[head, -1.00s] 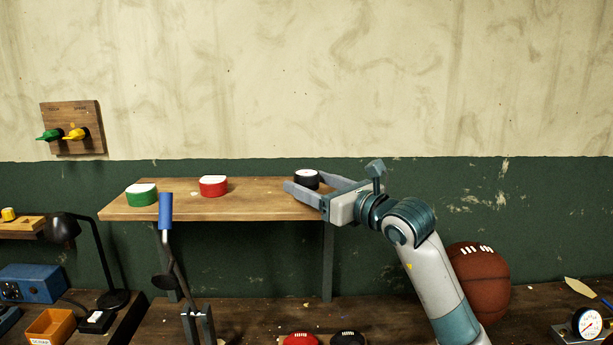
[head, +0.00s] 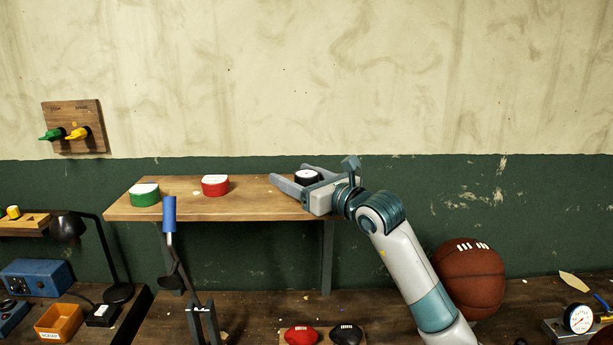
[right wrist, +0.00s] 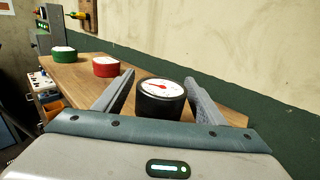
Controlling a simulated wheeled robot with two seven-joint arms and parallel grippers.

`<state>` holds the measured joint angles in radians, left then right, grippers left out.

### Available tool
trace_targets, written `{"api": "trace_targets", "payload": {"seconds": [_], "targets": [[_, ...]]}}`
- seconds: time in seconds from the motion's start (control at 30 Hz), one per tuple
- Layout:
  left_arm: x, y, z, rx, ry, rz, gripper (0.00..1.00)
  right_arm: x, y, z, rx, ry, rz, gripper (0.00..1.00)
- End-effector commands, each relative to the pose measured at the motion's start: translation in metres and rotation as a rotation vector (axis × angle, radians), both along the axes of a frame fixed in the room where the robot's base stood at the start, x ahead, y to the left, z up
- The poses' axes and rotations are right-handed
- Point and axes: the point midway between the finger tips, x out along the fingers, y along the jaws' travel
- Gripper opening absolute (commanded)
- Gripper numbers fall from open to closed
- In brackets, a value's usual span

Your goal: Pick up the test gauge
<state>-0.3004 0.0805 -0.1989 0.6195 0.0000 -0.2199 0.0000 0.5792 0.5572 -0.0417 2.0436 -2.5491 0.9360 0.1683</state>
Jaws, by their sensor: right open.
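The test gauge is taken to be the black round gauge with a white dial and red needle (right wrist: 160,97), between my right gripper's fingers in the right wrist view. In the head view the black gauge (head: 306,176) sits near the right end of the wooden shelf (head: 245,208). My right gripper (head: 290,178) is open, with a finger on either side of the gauge. Gaps show beside the gauge in the right wrist view. Two similar round cases, one red (head: 215,185) and one green (head: 145,194), stand further left on the shelf. My left gripper is not in view.
A blue-handled tool (head: 169,215) stands upright in front of the shelf. A black lamp (head: 105,255) is at left. A brown ball (head: 468,279) and another dial gauge (head: 579,318) are on the bench at right. The shelf between the red and black gauges is clear.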

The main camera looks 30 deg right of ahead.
Motion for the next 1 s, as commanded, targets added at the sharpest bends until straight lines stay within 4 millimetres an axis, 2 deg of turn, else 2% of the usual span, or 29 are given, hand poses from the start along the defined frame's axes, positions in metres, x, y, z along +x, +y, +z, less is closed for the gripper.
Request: {"api": "trace_targets", "payload": {"seconds": [0.47, 0.5, 0.67, 1.0], "targets": [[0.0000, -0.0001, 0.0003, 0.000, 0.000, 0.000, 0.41, 0.0016, 0.0007, -0.0005, -0.001, 0.000, 0.000, 0.64], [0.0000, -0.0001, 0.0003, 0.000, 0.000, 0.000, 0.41, 0.0016, 0.0007, -0.0005, -0.001, 0.000, 0.000, 0.62], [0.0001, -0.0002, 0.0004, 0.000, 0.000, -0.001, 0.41, 0.0015, 0.0007, -0.0005, -0.001, 0.000, 0.000, 0.23], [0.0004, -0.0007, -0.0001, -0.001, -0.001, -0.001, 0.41, 0.0015, 0.0006, 0.0004, -0.001, -0.001, 0.000, 0.22]]}}
